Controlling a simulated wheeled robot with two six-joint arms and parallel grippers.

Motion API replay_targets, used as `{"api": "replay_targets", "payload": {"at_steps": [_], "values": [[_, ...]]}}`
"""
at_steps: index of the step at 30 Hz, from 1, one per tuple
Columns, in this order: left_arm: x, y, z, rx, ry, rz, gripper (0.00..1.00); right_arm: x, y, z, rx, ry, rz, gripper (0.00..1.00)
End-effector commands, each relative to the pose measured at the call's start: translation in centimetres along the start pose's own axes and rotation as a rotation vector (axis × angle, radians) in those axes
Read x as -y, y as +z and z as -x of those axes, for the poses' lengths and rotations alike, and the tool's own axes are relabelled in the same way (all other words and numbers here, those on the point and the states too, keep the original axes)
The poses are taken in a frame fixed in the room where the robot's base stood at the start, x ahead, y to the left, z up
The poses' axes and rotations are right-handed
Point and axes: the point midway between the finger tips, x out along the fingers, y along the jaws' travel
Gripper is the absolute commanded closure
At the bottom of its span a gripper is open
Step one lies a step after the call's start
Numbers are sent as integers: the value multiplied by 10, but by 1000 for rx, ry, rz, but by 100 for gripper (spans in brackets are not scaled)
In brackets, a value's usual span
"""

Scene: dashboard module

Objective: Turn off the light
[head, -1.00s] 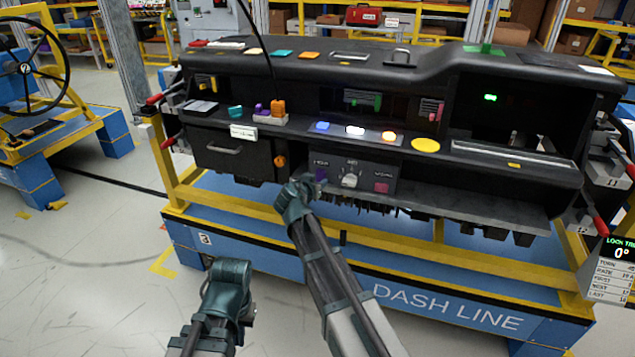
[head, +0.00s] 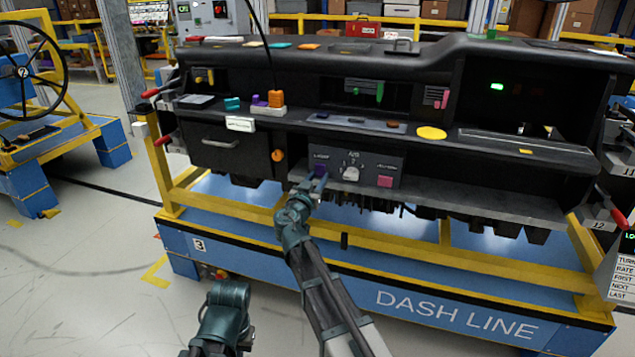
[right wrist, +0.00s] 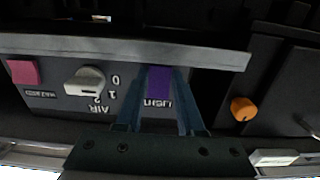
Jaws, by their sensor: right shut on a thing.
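The purple light switch (head: 320,171) is on the dark control panel (head: 336,165) at the dashboard's lower middle, left of the white AIR knob. In the right wrist view the purple switch (right wrist: 159,83) sits between two blue fingers, with the LIGHT label upside down beside it. My right gripper (head: 316,183) is shut on this switch.
The white AIR knob (head: 351,173) and a pink hazard button (head: 385,181) are on the same panel. A yellow rail (head: 350,243) runs below the dashboard.

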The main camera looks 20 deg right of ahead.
Motion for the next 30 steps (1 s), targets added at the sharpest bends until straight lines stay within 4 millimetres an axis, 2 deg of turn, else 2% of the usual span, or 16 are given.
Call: {"api": "replay_targets", "payload": {"at_steps": [3,4,9,17,20,23,30], "values": [[0,0,0,0,0,0,100,-1,0,0,1,1,-2,100],[0,0,0,0,0,0,100,-1,0,0,1,1,-2,61],[0,0,0,0,0,0,100,0,0,0,1,1,-1,32],[0,0,0,0,0,0,100,0,0,0,1,0,-1,32],[0,0,0,0,0,0,100,0,0,6,1,0,-1,32],[0,0,0,0,0,0,100,-1,0,21,1,-1,-1,32],[0,0,0,0,0,0,100,-2,0,74,1,-3,-1,32]]}}
